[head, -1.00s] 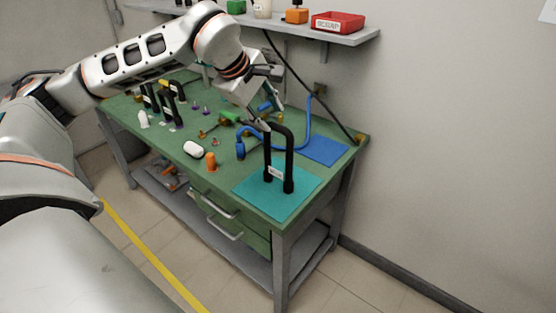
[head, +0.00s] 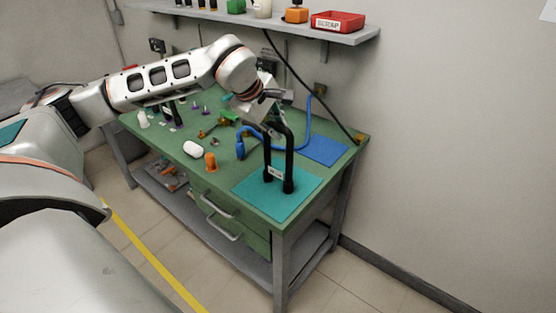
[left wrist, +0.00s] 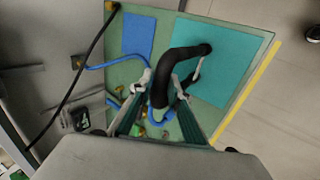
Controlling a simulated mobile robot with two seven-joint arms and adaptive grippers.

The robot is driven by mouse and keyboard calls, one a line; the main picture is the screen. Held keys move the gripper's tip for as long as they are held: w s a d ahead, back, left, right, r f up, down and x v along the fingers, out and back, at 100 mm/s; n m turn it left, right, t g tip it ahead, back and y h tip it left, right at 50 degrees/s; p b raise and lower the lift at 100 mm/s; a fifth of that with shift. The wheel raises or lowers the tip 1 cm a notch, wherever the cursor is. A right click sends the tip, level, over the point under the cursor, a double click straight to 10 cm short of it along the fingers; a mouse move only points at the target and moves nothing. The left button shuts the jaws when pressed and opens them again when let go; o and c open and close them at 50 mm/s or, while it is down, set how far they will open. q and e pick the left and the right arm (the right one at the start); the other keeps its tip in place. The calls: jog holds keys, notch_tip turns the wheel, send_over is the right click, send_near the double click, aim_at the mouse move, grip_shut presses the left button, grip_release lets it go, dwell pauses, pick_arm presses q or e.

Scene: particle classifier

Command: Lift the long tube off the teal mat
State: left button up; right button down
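The long tube is a black U-shaped tube (head: 288,160) with a white label. It stands upright, bend on top, on the teal mat (head: 302,203) at the table's front right corner. My left gripper (head: 273,125) is at the top of the tube, reaching down from the left. In the left wrist view the tube (left wrist: 183,55) passes between the fingers (left wrist: 160,88), which look open around it; contact is not clear. The teal mat (left wrist: 222,62) lies beyond in that view. My right gripper is not in view.
A blue hose (head: 307,122) and a blue mat (head: 325,150) lie behind the teal mat. An orange piece (head: 210,161) and a white piece (head: 194,149) stand to its left. A shelf with a red scrap bin (head: 338,21) hangs above. The air right of the tube is free.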

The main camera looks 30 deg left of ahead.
pick_arm(q)
grip_shut()
jog(key=shift+r, duration=0.1)
notch_tip(320, 180, up, 20)
jog(key=p, duration=0.2)
jog(key=shift+p, duration=0.4)
notch_tip(320, 180, up, 4)
jog(key=p, duration=0.5)
jog(key=shift+r+p, duration=0.25)
jog(key=shift+p, duration=0.1)
dwell(0.5)
jog(key=shift+r, duration=0.1)
